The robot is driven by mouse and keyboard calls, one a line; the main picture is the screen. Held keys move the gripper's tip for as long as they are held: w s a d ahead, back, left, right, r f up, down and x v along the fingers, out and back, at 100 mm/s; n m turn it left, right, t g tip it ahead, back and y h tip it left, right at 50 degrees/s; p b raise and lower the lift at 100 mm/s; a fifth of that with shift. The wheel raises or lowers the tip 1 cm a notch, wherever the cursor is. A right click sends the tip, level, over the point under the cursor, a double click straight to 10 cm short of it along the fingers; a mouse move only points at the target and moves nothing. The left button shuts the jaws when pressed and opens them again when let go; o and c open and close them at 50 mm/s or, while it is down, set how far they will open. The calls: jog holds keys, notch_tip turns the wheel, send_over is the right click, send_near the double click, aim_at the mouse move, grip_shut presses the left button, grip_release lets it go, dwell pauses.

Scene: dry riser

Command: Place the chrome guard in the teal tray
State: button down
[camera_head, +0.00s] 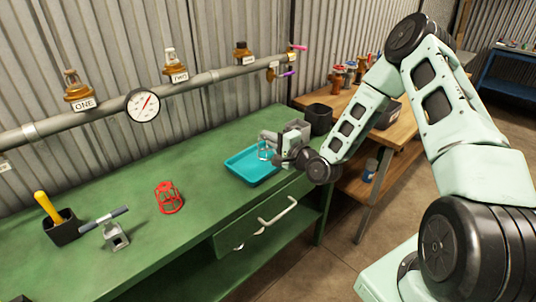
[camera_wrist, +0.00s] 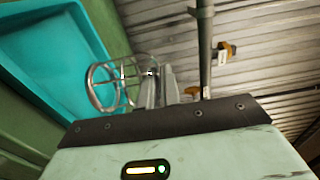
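The chrome guard (camera_wrist: 112,88) is a small wire cage with a round ring. In the wrist view it sits at the fingertips, with one wire reaching in between the fingers. It also shows small in the head view (camera_head: 264,151), over the back right part of the teal tray. The teal tray (camera_head: 240,172) lies on the green bench and fills the upper left of the wrist view (camera_wrist: 40,60). My gripper (camera_wrist: 158,88) looks closed on the guard's edge; the contact is partly hidden. Whether the guard touches the tray floor cannot be told.
A red guard (camera_head: 169,198), a grey clamp-like tool (camera_head: 115,236) and a black cup with a yellow handle (camera_head: 62,228) stand left on the green bench (camera_head: 200,215). A pipe with a gauge (camera_head: 142,105) runs behind.

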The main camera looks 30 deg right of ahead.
jog(key=shift+f, duration=2.5)
jog(key=shift+f, duration=0.15)
jog(key=shift+f, duration=0.1)
jog(key=c, duration=1.6)
grip_release()
